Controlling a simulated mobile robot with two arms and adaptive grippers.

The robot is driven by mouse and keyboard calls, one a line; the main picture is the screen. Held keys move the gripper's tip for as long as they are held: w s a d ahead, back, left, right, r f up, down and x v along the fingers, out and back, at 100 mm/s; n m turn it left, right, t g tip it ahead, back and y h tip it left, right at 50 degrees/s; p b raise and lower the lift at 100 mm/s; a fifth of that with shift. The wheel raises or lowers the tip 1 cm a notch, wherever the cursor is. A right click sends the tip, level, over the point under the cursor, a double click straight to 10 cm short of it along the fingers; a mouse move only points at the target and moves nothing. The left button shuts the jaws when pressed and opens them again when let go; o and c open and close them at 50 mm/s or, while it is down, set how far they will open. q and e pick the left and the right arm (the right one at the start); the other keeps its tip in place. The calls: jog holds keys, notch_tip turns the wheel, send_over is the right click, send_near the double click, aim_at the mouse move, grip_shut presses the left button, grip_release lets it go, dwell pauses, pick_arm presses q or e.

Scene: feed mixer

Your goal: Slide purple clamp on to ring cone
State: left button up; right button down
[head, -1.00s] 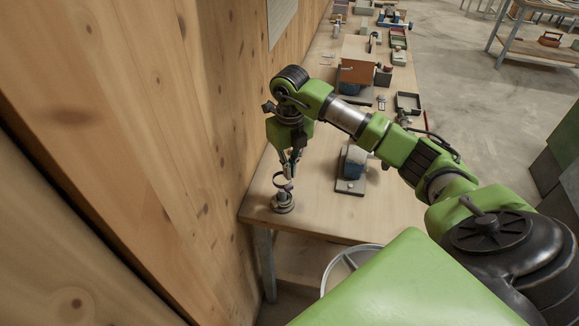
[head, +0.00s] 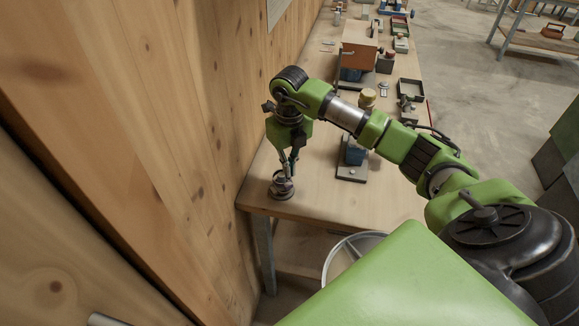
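The ring cone (head: 281,193) stands upright on a dark round base at the near left corner of the workbench. My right gripper (head: 288,169) points down just above it, its fingers close together on a small dark ring-shaped clamp (head: 282,180). The clamp is at the cone's upper part and overlaps it in this view. No purple shows on it at this size, and I cannot tell whether it is fully around the cone or only touching it. My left gripper is not in view.
The workbench (head: 330,205) runs away along the wooden wall (head: 190,120). A blue device on a dark plate (head: 352,172) stands right of the cone. Boxes and trays lie farther back. A round pale-rimmed container (head: 345,245) is below the front edge.

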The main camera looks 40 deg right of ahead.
jog(key=c, duration=2.2)
grip_release()
jog(key=shift+s, duration=0.1)
jog(key=shift+a+r, duration=0.1)
jog(key=shift+r, duration=0.25)
jog(key=r, duration=1.1)
jog(key=shift+d+r, duration=0.2)
